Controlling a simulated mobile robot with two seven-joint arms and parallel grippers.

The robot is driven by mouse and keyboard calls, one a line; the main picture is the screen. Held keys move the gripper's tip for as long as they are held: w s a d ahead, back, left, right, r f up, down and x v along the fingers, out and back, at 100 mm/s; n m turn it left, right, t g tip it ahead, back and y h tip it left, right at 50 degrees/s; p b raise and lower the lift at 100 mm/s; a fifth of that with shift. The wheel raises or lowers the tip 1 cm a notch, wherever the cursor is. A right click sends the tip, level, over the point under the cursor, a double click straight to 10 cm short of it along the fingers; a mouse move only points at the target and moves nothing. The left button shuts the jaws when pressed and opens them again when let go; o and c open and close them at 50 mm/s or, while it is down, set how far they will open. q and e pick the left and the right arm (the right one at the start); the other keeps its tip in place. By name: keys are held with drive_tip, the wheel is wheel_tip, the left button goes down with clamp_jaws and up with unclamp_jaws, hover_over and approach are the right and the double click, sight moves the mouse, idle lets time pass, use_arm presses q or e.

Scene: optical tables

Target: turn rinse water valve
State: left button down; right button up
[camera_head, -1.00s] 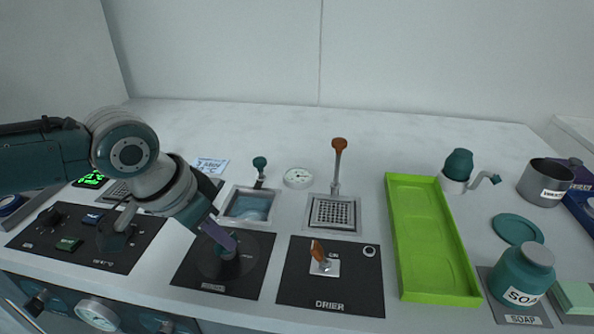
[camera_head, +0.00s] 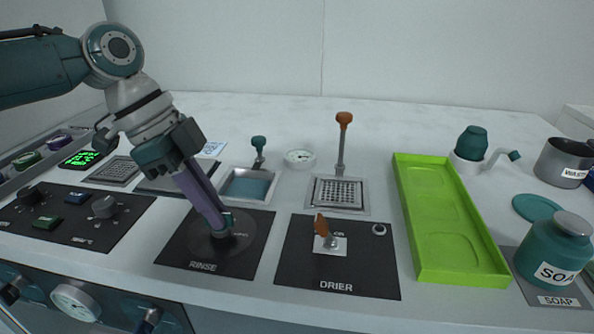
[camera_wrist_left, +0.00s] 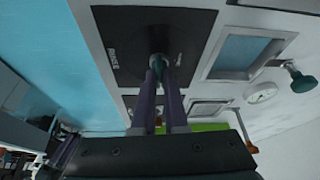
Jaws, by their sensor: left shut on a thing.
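The fingers hide part of the handle. My right gripper is in neither view.
A square basin with water (camera_head: 246,186) and a green-knobbed lever (camera_head: 258,143) stand behind the panel. The DRIER panel (camera_head: 360,278) with an orange switch (camera_head: 321,225) is to the right, then a drain grate (camera_head: 338,193) and green tray (camera_head: 450,225). A gauge (camera_head: 299,157) sits behind.

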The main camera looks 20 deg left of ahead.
use_arm(q)
drive_tip(key=shift+m+g+b, duration=0.3)
drive_tip(key=shift+m+b, duration=0.3)
drive_tip(key=shift+m, duration=0.2)
drive_tip(key=c, duration=1)
unclamp_jaws()
drive_tip(key=shift+o, duration=0.2)
drive_tip(key=shift+r, duration=0.1)
drive_tip(key=v, duration=0.9)
drive_tip(key=shift+a+r+p, duration=0.3)
drive_tip(key=shift+p, duration=0.15)
